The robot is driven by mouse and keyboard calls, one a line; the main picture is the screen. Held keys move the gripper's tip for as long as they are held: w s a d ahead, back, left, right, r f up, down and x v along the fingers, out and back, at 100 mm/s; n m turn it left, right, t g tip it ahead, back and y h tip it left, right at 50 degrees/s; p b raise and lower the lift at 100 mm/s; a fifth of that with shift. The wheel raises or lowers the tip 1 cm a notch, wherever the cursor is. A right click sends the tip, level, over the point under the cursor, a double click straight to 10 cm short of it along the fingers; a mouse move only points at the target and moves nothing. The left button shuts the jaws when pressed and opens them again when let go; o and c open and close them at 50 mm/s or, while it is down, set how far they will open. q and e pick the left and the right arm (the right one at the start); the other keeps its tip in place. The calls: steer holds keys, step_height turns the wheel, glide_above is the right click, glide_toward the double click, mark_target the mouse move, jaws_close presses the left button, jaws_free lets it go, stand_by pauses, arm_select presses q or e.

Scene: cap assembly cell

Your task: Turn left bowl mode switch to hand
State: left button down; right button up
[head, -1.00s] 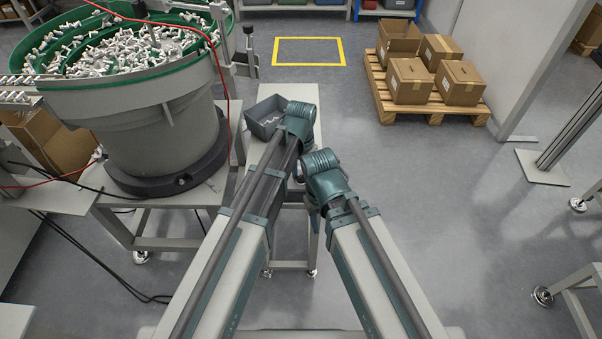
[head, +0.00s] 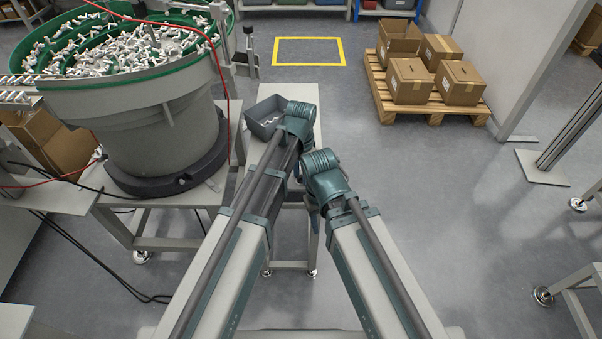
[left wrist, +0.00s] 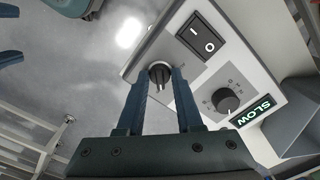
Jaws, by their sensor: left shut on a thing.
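In the head view the left gripper and the control box are hidden by my forearm and wrist. Two blue fingertips of my right gripper (left wrist: 10,35) show apart at the left edge of the left wrist view, with nothing seen between them.
A rocker switch (left wrist: 202,35), a second knob (left wrist: 228,98) and a SLOW display (left wrist: 252,110) share the panel. The bowl feeder (head: 150,125) full of white parts stands at left. A grey bin (head: 262,127) sits beyond my wrists. A pallet (head: 434,110) with boxes is at the right back.

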mark_target(301, 176)
arm_select(q)
steer(key=c, duration=0.6)
jaws_free()
steer(key=shift+o, duration=0.2)
step_height(301, 176, up, 14)
steer(key=p, duration=1.4)
steer(key=shift+f, duration=0.1)
steer(key=s+a+n, duration=0.5)
steer(key=s+a, duration=0.1)
steer(key=a, duration=0.3)
steer(key=s+a+n, duration=0.4)
steer(key=s+a, duration=0.1)
steer(key=a, duration=0.3)
steer(key=s+d+m+y, duration=0.1)
steer(key=s+d+m, duration=0.2)
steer(key=d, duration=0.8)
steer(key=s, duration=0.2)
steer(key=shift+s+r+m, duration=0.3)
steer(key=shift+s, duration=0.05)
